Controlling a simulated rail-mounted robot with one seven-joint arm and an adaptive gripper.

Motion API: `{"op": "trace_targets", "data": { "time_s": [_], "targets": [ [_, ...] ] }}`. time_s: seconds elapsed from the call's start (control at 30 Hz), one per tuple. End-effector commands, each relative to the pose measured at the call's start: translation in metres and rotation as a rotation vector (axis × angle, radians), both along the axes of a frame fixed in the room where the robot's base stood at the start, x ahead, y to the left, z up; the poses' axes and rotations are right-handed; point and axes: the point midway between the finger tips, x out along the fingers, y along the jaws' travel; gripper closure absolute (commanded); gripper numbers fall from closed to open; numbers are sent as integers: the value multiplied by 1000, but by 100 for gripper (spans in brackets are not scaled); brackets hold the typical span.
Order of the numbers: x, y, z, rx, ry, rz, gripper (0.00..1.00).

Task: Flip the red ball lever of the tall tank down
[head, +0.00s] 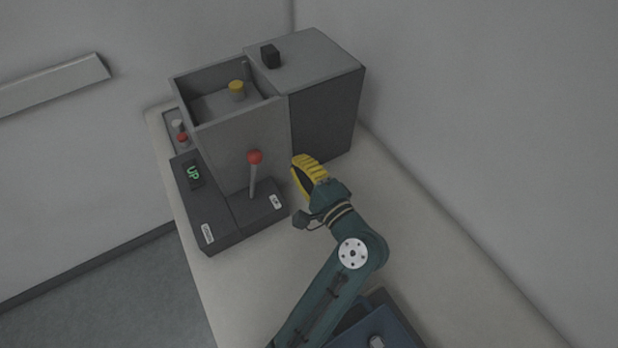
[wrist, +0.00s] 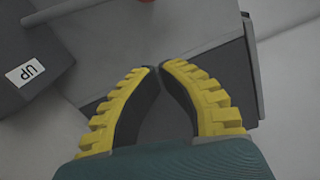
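The tall grey tank (head: 243,140) stands on the bench with an open top and a yellow knob (head: 237,89) inside. Its lever has a red ball (head: 255,157) on a grey rod (head: 252,182) and points up from a dark base block (head: 232,213). A display (head: 193,173) on the block reads "UP". My gripper (head: 301,167) has yellow fingers and is just right of the lever, apart from it. In the wrist view its fingertips (wrist: 160,68) are nearly together with nothing between them. The red ball is mostly cut off at the wrist view's top edge.
A dark grey box (head: 325,105) with a black knob (head: 270,56) adjoins the tank at the right. Small red and white buttons (head: 180,132) sit at the left. The pale bench (head: 420,230) is clear at the right.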

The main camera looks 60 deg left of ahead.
Motion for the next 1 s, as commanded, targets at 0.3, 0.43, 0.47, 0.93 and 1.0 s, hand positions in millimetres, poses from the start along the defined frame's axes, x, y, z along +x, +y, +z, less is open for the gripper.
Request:
{"op": "trace_targets", "data": {
  "time_s": [0.3, 0.43, 0.47, 0.93, 1.0],
  "targets": [
    [-29, 37, 6, -1, -1, 1, 100],
    [-36, 39, 8, 0, -1, 0, 100],
    [-37, 39, 8, 0, -1, -1, 100],
    [-35, 34, 10, -2, -18, -12, 100],
    [-34, 30, 11, -3, -34, -22, 100]
  ]
}}
